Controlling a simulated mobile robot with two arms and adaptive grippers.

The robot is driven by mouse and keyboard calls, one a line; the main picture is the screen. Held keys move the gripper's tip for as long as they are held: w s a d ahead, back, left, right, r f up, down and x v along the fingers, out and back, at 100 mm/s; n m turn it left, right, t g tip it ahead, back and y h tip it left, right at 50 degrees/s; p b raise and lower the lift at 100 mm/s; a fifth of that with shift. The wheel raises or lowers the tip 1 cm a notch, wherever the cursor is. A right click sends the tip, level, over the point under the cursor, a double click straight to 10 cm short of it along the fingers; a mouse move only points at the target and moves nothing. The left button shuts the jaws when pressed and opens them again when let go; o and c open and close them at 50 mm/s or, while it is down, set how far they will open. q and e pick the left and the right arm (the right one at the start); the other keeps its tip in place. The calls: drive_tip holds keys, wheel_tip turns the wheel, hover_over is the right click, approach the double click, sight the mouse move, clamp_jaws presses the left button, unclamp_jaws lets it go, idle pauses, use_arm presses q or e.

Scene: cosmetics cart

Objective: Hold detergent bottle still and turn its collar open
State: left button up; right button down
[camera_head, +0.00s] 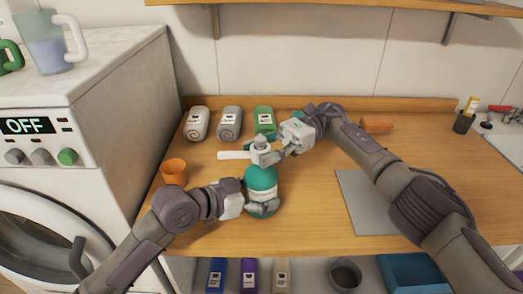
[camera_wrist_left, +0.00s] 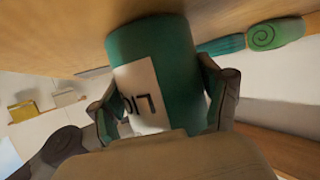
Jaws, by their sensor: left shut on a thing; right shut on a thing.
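The teal detergent bottle (camera_head: 262,178) stands upright on the wooden counter, with a white label and a pale nozzle (camera_head: 235,155) pointing left. Its collar (camera_head: 260,147) is at the top, under the nozzle, partly hidden by a gripper. My left gripper (camera_head: 262,207) is shut around the lower body of the bottle. The left wrist view shows the bottle (camera_wrist_left: 180,75) close up, with its label and a finger on each side. My right gripper (camera_head: 272,156) is shut on the collar at the bottle's top, coming from the right.
An orange cup (camera_head: 174,171) is at left, and a grey mat (camera_head: 365,203) lies at right. An orange cylinder (camera_head: 376,124) lies behind the right arm. A washing machine (camera_head: 95,110) stands at left. A shelf below holds several bottles.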

use_arm(q)
drive_tip(key=shift+s+f, duration=0.1)
use_arm(e)
drive_tip(key=shift+r, duration=0.15)
drive_tip(key=c, duration=0.6)
unclamp_jaws()
wheel_tip(320, 180, up, 10)
drive_tip(key=shift+f, duration=0.1)
use_arm(q)
drive_tip(key=o, duration=1.7)
